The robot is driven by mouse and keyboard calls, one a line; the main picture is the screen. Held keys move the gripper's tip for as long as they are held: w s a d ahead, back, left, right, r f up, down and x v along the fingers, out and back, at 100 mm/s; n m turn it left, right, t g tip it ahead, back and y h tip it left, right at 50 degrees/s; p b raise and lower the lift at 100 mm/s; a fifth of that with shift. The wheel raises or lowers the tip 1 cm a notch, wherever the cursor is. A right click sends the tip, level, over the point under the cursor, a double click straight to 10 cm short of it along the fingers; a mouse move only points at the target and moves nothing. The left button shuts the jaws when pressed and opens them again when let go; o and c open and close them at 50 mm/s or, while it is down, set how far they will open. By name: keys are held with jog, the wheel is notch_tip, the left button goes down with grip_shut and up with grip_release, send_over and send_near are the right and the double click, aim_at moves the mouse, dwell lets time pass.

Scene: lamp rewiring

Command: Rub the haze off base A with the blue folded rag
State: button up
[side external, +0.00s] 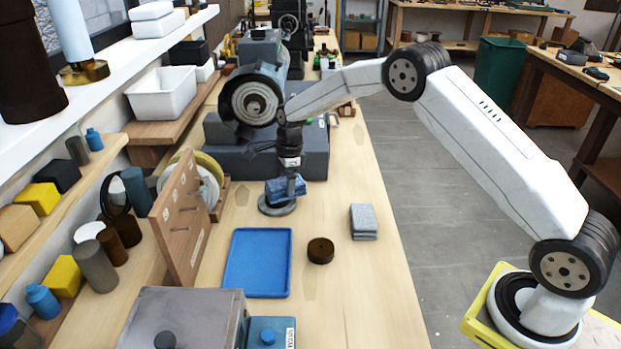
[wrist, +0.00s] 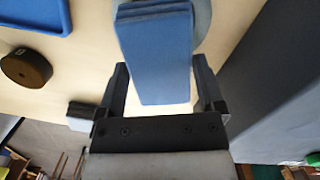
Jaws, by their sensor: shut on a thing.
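The blue folded rag (side external: 285,188) is between the fingers of my gripper (side external: 291,178), which is shut on it and points down. The rag also shows in the wrist view (wrist: 158,50), spanning the space between the two fingers (wrist: 160,78). Directly under the rag is a round grey base (side external: 279,209), which looks like base A, though no letter is readable on it. Its edge shows behind the rag in the wrist view (wrist: 203,14). The rag covers much of its top. I cannot tell whether the two touch, and no haze can be made out.
A blue tray (side external: 258,291) lies in front of the base. A dark brown round puck (side external: 320,250) and a grey folded block (side external: 363,222) are to the right. A large grey machine (side external: 245,160) stands close behind. A wooden rack (side external: 180,228) is at left.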

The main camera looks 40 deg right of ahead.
aim_at(267, 185)
jog(key=shift+w+a, duration=0.6)
jog(key=shift+a, duration=0.35)
jog(key=shift+w+a, duration=0.6)
jog(key=shift+a, duration=0.35)
jog(key=shift+s+d, duration=0.3)
jog(key=shift+d, duration=0.4)
jog(key=shift+s+d, duration=0.25)
jog(key=shift+d, duration=0.45)
jog(key=shift+s+d, duration=0.3)
jog(key=shift+d, duration=0.4)
jog(key=shift+w+a, duration=0.3)
jog(key=shift+a, duration=0.4)
jog(key=shift+w+a, duration=0.25)
jog(key=shift+a, duration=0.4)
jog(key=shift+w+a, duration=0.3)
jog(key=shift+a, duration=0.4)
jog(key=shift+a+r, duration=0.1)
jog(key=shift+r, duration=3.95)
jog(key=s+d+r, duration=0.4)
jog(key=r, duration=0.1)
jog(key=shift+d, duration=0.2)
jog(key=shift+s, duration=0.15)
